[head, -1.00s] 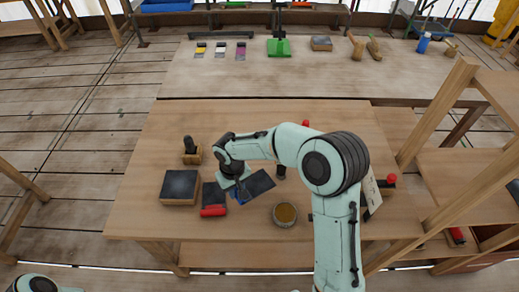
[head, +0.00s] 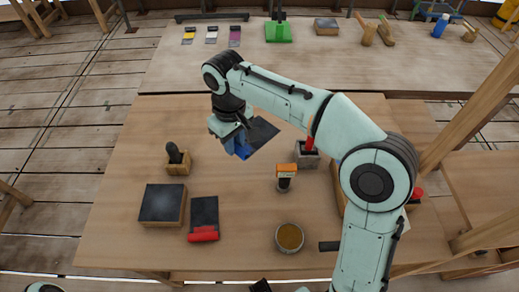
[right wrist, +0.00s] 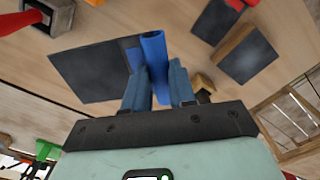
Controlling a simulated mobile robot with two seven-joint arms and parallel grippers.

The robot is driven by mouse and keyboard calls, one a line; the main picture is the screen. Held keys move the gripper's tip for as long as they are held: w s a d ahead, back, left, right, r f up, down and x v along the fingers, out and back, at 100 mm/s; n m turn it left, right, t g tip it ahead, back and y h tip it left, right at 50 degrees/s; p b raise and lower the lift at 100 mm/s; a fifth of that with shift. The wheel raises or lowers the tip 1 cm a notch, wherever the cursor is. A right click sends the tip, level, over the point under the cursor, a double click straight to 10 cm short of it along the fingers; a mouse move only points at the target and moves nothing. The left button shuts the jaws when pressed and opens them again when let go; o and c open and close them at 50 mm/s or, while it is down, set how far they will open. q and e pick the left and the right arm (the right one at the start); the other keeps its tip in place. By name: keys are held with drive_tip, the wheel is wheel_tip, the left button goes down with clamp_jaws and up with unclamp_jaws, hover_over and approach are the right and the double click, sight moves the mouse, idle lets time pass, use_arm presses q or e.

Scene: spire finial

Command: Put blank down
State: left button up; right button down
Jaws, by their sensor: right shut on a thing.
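The blank is a dark flat sheet (head: 263,133) with a blue rolled grip along one edge (head: 242,151). My right gripper (head: 236,143) is shut on the blue grip and holds the blank over the back middle of the wooden table (head: 130,240). In the right wrist view the blue grip (right wrist: 154,50) stands between the fingers (right wrist: 155,88), and the dark sheet (right wrist: 92,72) extends left. The gap between blank and table is hard to judge. My left gripper does not show.
A dark-topped block (head: 162,203), a dark sheet with a red grip (head: 204,218) and a handled tool in a wooden holder (head: 177,160) are at left. A round bowl (head: 289,237) and an orange-topped tool (head: 285,177) stand centre-right. Bare tabletop lies left of the blank.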

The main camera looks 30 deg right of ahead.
drive_tip(key=shift+w+f, duration=0.1)
drive_tip(key=shift+f, duration=0.2)
drive_tip(key=b, duration=0.3)
hover_over(240, 188)
wheel_tip(240, 188, down, 13)
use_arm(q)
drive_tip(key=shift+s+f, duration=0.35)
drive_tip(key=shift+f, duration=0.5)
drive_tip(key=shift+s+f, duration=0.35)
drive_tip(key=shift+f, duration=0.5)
use_arm(e)
drive_tip(key=shift+w+d+f, duration=0.1)
drive_tip(key=shift+f, duration=3)
drive_tip(key=shift+f, duration=0.15)
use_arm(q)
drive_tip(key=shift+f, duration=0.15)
use_arm(e)
drive_tip(key=c, duration=0.9)
unclamp_jaws()
